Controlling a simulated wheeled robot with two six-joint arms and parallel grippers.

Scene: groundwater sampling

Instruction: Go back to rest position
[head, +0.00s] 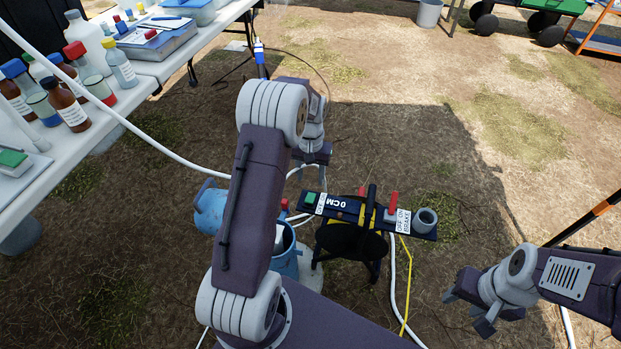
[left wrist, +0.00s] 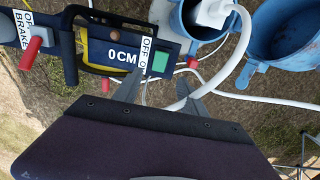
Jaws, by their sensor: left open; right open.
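My left gripper (head: 312,172) hangs over the near side of the scene, just above and beyond the labelled dark panel (head: 345,208). In the left wrist view its two fingers (left wrist: 160,92) are apart, with nothing between them, near the panel's green button (left wrist: 160,61). The panel reads "0 CM" and carries red levers, one of them a red lever (head: 392,203) beside a "BRAKE" label. My right gripper (head: 474,308) is open and empty at the lower right, clear of the panel.
A white table (head: 130,98) with bottles is at left. Open ground lies at right.

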